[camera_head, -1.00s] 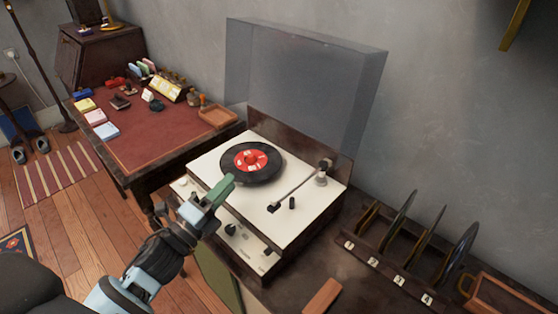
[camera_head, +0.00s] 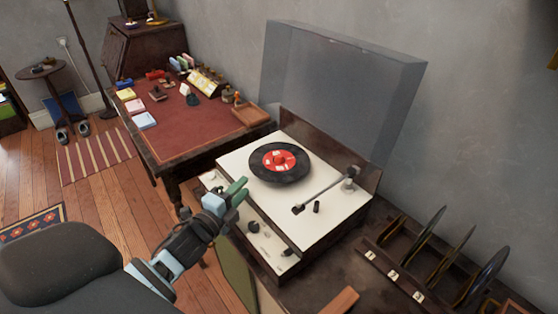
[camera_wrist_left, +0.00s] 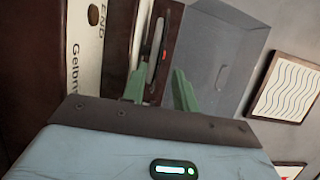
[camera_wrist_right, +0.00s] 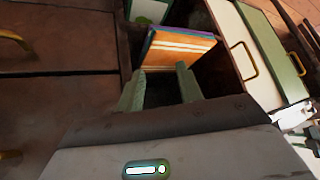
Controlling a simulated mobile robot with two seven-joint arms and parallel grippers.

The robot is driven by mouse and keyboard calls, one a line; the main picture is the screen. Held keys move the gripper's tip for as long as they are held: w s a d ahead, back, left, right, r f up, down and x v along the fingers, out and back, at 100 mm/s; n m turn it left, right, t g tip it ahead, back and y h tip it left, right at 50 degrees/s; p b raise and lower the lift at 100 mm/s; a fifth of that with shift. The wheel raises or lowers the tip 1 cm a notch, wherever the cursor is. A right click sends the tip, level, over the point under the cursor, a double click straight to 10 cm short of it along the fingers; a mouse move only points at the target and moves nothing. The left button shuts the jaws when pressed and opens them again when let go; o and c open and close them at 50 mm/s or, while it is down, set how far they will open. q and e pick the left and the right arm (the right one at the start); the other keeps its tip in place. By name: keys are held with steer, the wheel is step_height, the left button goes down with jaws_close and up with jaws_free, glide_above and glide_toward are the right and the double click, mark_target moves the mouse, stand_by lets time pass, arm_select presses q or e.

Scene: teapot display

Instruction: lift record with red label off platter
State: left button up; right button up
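The black record with the red label (camera_head: 279,162) lies flat on the platter of the cream record player (camera_head: 325,220). The tonearm (camera_head: 325,192) is to the right of the record, its head clear of the disc. My left gripper (camera_head: 237,190) is at the front left edge of the player, apart from the record. In the left wrist view its green fingers (camera_wrist_left: 160,90) are spread with nothing between them. My right gripper (camera_wrist_right: 160,88) shows only in its wrist view. Its fingers are apart and empty, in front of a cabinet with upright sleeves.
A clear raised lid (camera_head: 340,90) stands behind the player. A rack of upright records (camera_head: 420,262) is at the right. A desk with a red top (camera_head: 185,130) holds small items at the left. Sleeves (camera_wrist_right: 178,48) stand in front of the right gripper.

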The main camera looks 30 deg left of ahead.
mark_target(253, 189)
arm_select(q)
steer(key=w, duration=0.4)
steer(key=shift+w+d+r, duration=0.1)
steer(key=shift+w+d, duration=0.1)
steer(key=shift+w, duration=0.2)
jaws_close()
